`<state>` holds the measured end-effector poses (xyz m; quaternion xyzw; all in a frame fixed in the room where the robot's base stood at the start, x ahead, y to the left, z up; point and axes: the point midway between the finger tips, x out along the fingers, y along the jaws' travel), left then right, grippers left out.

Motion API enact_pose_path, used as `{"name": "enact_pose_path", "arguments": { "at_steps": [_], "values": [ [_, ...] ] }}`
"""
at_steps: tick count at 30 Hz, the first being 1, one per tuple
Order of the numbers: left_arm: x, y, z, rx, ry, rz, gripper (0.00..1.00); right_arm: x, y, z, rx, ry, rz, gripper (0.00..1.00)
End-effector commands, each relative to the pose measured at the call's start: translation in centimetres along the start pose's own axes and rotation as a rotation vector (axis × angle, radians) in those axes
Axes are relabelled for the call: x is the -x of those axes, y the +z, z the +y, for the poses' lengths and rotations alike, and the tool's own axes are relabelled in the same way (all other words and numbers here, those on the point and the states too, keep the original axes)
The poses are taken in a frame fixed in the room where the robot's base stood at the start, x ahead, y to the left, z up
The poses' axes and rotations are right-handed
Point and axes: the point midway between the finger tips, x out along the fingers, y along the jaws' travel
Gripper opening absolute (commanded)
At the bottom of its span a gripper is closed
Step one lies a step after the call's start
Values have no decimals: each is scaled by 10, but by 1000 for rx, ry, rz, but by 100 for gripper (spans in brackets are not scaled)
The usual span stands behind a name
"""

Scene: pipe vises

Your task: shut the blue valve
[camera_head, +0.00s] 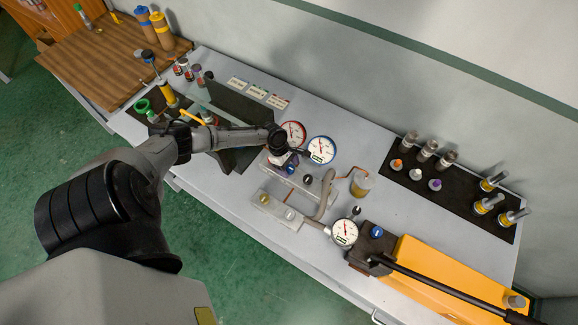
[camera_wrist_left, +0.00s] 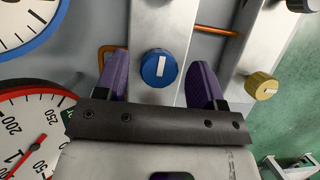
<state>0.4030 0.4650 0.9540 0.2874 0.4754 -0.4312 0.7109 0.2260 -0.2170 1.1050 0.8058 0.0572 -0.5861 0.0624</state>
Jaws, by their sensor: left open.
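The blue valve (camera_wrist_left: 160,68) is a round blue knob with a white bar on its face, mounted on a grey metal block (camera_wrist_left: 152,22). In the left wrist view the white bar runs nearly up and down, slightly tilted. My left gripper (camera_wrist_left: 162,84) is open, with one purple finger on each side of the knob and a visible gap on both sides. In the head view the blue valve (camera_head: 292,167) shows just beyond my left gripper (camera_head: 283,155), beside the gauges. My right gripper is not in view.
A red-rimmed gauge (camera_head: 293,133) and a blue-rimmed gauge (camera_head: 321,150) stand close to the left gripper. A yellow knob (camera_wrist_left: 262,86) and copper tubing (camera_wrist_left: 215,30) are nearby. Another gauge (camera_head: 344,232) and a yellow pump body (camera_head: 425,270) sit at the right.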

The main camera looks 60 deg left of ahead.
Motion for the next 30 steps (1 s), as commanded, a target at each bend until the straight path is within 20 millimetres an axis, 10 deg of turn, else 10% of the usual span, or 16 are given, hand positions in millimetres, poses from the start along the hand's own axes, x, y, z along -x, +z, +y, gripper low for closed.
{"name": "enact_pose_path", "arguments": {
  "at_steps": [10, 25, 30],
  "values": [
    [-2, 0, 0, -1, 1, 0, 62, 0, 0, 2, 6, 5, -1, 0],
    [-1, 0, 0, -1, 1, 0, 14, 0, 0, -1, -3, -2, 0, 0],
    [-1, 0, 0, -10, -3, 0, 14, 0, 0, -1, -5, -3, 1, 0]
  ]
}}
